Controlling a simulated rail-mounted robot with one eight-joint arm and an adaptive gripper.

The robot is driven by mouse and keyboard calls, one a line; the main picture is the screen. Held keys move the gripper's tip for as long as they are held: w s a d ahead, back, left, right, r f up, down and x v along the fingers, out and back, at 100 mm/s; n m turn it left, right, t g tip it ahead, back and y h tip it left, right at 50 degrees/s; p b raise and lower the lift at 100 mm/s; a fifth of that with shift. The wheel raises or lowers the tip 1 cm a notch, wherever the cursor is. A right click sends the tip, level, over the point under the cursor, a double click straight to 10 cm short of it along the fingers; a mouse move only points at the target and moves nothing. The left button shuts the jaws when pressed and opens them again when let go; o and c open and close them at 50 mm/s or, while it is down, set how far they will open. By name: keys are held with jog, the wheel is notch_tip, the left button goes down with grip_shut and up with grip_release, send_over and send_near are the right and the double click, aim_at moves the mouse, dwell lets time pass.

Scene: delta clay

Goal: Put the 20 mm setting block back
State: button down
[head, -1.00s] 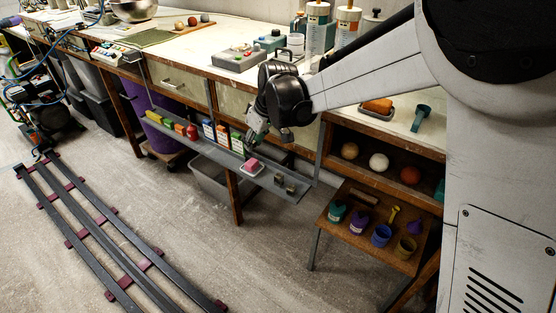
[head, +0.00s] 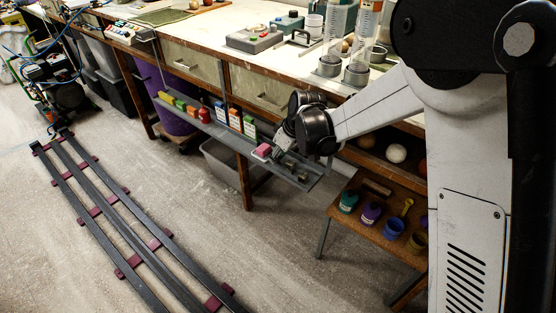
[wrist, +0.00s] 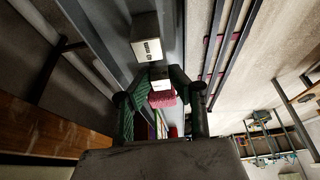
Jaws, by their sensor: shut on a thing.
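My gripper (head: 281,148) is low over the grey shelf under the bench, between the pink sponge and the setting blocks. In the wrist view its green-padded fingers (wrist: 160,79) are shut on a small grey block (wrist: 158,74) with a pale label; I cannot read the label. A larger grey block marked 40 mm (wrist: 147,46) stands on the shelf (wrist: 170,30), just past the held block. Small blocks also show on the shelf in the head view (head: 303,178). I cannot tell whether the held block touches the shelf.
The pink sponge (head: 263,151) is close beside my gripper. Red bottle (head: 204,115) and small cartons (head: 235,119) stand farther left on the shelf. The bench front is close above. A wooden stool with paint pots (head: 393,228) stands to the right.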

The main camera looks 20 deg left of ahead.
jog(key=shift+f, duration=0.5)
jog(key=shift+f, duration=0.15)
jog(key=c, duration=1.8)
grip_release()
jog(key=shift+c, duration=0.2)
jog(key=shift+r, duration=0.25)
jog(key=p+v, duration=0.3)
jog(key=v, duration=0.8)
jog(key=shift+d+r, duration=0.25)
jog(key=shift+r, duration=0.1)
jog(key=shift+s+r, duration=0.1)
jog(key=shift+s, duration=0.05)
